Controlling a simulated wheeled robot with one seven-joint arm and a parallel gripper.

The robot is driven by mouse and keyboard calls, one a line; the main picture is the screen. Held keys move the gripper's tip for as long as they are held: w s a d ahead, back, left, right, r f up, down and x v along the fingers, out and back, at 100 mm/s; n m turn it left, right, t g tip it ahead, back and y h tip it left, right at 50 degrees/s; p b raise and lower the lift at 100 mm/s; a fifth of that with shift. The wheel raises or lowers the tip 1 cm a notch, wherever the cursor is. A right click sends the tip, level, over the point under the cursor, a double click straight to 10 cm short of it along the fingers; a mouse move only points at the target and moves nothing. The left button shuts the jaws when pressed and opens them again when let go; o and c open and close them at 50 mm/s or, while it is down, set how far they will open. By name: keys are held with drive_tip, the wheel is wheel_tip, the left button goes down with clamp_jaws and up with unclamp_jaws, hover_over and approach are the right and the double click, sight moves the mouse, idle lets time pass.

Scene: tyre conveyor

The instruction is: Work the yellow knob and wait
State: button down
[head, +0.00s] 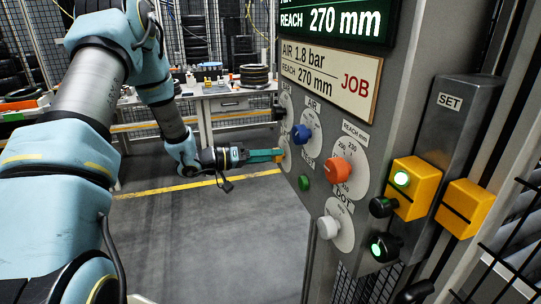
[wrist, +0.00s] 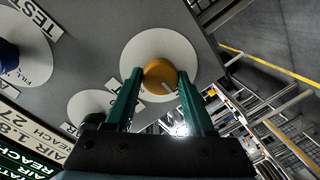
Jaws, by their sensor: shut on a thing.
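The yellow knob (wrist: 160,77) sits on a round white dial on the panel. In the wrist view its pale pointer line points to the lower right. My gripper (wrist: 160,84) has its green fingers on both sides of the knob and is shut on it. In the head view my gripper (head: 268,156) reaches the left edge of the grey panel (head: 378,145), where the knob (head: 279,154) shows small between the fingers. The dial's markings there are too small to read.
The panel also carries a blue knob (head: 301,133), an orange-red knob (head: 337,170), a white knob (head: 328,227) and a green button (head: 304,183). A JOB card (head: 330,80) reads AIR 1.8 bar, REACH 270 mm.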

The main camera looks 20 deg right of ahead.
drive_tip(key=shift+c, duration=1.3)
unclamp_jaws()
drive_tip(key=shift+a, duration=0.1)
drive_tip(key=w+a+b, duration=0.1)
drive_tip(key=a+b, duration=0.2)
drive_tip(key=a, duration=0.7)
drive_tip(key=shift+w+a+r+b, duration=0.15)
drive_tip(key=shift+a+r+b, duration=0.15)
drive_tip(key=shift+r, duration=0.15)
